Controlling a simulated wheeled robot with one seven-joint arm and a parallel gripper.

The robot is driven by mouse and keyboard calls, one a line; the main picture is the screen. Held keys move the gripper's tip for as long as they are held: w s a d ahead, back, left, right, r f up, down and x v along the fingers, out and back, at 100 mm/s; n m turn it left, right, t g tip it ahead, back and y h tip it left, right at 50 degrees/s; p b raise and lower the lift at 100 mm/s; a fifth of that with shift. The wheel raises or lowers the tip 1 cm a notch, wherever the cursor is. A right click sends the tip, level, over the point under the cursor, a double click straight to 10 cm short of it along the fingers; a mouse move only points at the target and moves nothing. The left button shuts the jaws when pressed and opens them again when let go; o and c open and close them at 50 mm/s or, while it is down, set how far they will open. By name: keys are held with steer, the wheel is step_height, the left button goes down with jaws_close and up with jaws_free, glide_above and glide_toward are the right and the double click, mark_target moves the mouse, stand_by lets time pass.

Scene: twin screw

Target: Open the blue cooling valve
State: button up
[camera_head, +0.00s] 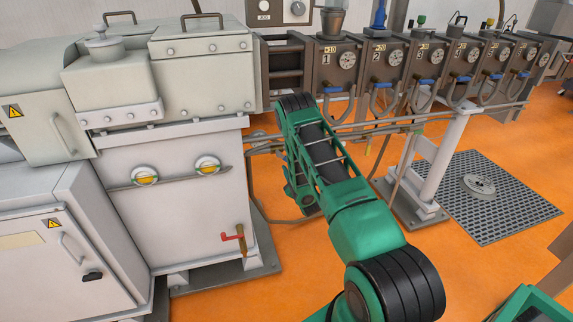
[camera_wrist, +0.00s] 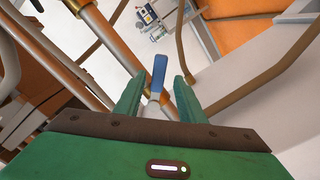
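In the wrist view, my gripper (camera_wrist: 160,78) has its two green fingers apart. A blue valve handle (camera_wrist: 159,70) shows in the gap between them, with its grey lower part and a brass-coloured fitting below. I see clear space on both sides of the handle; whether it lies fully between the fingertips or just beyond them I cannot tell. In the head view, several blue valve handles sit along the numbered barrel sections, the nearest (camera_head: 332,90) under section 1. My arm hides my gripper there, so I cannot tell which handle it is at.
Curved hoses (camera_head: 338,113) hang below the handles, and pipes (camera_wrist: 95,45) run close to my gripper in the wrist view. A large grey machine housing (camera_head: 180,190) stands left of my arm. A support post (camera_head: 444,150) and floor grate (camera_head: 495,205) are at right.

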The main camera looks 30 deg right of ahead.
steer(key=v, duration=0.6)
steer(key=shift+s, duration=0.2)
steer(key=shift+a, duration=0.1)
